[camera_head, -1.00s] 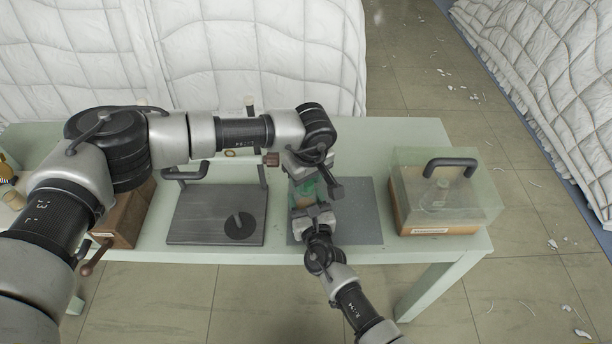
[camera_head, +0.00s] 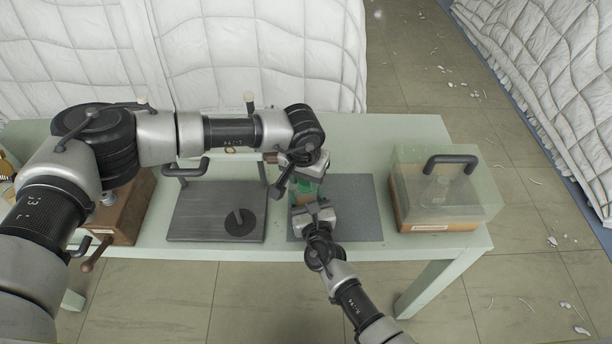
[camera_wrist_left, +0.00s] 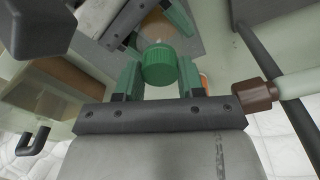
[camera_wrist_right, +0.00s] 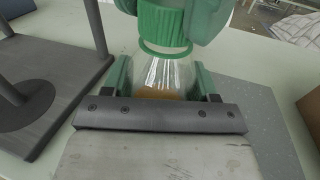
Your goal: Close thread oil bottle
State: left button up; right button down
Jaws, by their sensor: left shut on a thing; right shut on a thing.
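A small clear bottle (camera_wrist_right: 166,74) with amber oil inside stands over the grey mat (camera_head: 352,208). My right gripper (camera_wrist_right: 164,82) is shut on its body from the front. A ribbed green cap (camera_wrist_left: 160,64) is at the bottle's mouth, and it also shows in the right wrist view (camera_wrist_right: 163,24). My left gripper (camera_wrist_left: 160,82) is shut on the cap from above. A green ring (camera_wrist_right: 166,49) sits around the neck just below the cap. I cannot tell whether the cap is fully seated. In the head view the grippers mostly hide the bottle.
A grey board (camera_head: 200,225) with a handle and round disc lies left of the mat. A clear box with a black handle (camera_head: 450,160) stands at the right. A brown wooden box (camera_head: 125,215) is at the left. The mat's right side is clear.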

pick_arm(q)
jog(key=m, duration=0.4)
jog(key=shift+m, duration=0.4)
jog(key=o, duration=0.9)
jog(key=shift+r, duration=0.1)
jog(key=shift+r, duration=2.2)
jog(key=shift+c, duration=0.5)
